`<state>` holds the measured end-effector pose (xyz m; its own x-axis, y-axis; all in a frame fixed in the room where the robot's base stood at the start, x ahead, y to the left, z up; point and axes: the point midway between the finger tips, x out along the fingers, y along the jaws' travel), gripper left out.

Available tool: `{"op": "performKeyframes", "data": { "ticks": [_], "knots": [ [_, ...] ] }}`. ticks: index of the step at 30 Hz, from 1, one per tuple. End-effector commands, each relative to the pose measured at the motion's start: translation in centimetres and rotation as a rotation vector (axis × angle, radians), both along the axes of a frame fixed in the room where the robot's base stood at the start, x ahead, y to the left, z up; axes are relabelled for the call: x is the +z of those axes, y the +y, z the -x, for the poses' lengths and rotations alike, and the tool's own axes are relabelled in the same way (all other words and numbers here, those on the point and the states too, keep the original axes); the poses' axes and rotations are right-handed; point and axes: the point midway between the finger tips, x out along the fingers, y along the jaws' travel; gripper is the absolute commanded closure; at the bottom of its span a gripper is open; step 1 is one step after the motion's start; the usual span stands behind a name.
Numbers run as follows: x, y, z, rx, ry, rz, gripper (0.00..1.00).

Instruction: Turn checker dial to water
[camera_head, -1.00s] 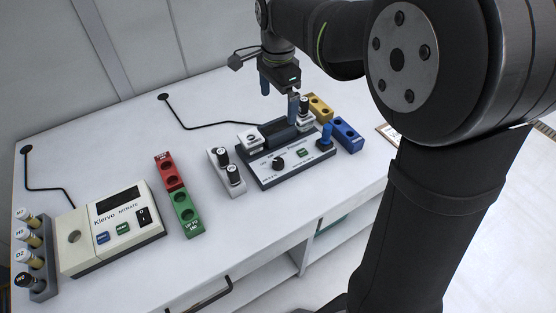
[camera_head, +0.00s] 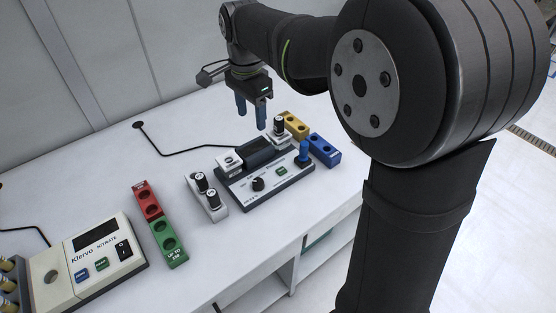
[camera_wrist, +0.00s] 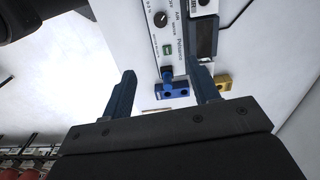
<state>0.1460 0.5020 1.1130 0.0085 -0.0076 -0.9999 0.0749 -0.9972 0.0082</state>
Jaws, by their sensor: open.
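The checker (camera_head: 238,191) is a grey box with a pale front panel and a dark display, standing on the white bench in the head view. Its black dial (camera_head: 258,184) sits on the front panel, left of a green button (camera_head: 281,171). The dial also shows in the wrist view (camera_wrist: 161,19), with a white pointer mark; its exact setting is too small to read. My gripper (camera_head: 251,118) is open and empty, above and behind the checker. Its blue fingers are apart in the wrist view (camera_wrist: 165,85), and the dial lies beyond them.
A blue lever-like part (camera_head: 304,152) stands at the checker's right end. Blue (camera_head: 324,150) and yellow (camera_head: 297,126) blocks sit right of it. A white vial holder (camera_head: 207,203), red (camera_head: 147,203) and green (camera_head: 168,247) blocks, and a nitrate meter (camera_head: 122,268) stand left.

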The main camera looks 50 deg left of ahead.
Motion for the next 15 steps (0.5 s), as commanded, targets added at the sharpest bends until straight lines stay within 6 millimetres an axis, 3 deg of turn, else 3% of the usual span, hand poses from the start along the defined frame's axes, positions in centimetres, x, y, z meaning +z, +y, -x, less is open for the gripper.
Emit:
{"op": "performKeyframes", "data": {
  "ticks": [5, 15],
  "knots": [
    [-1.4, 0.5, 0.9, 0.324, -0.031, 0.045, 0.45],
    [-4.5, 1.4, 2.9, 1.155, -0.065, 0.194, 0.45]
  ]
}}
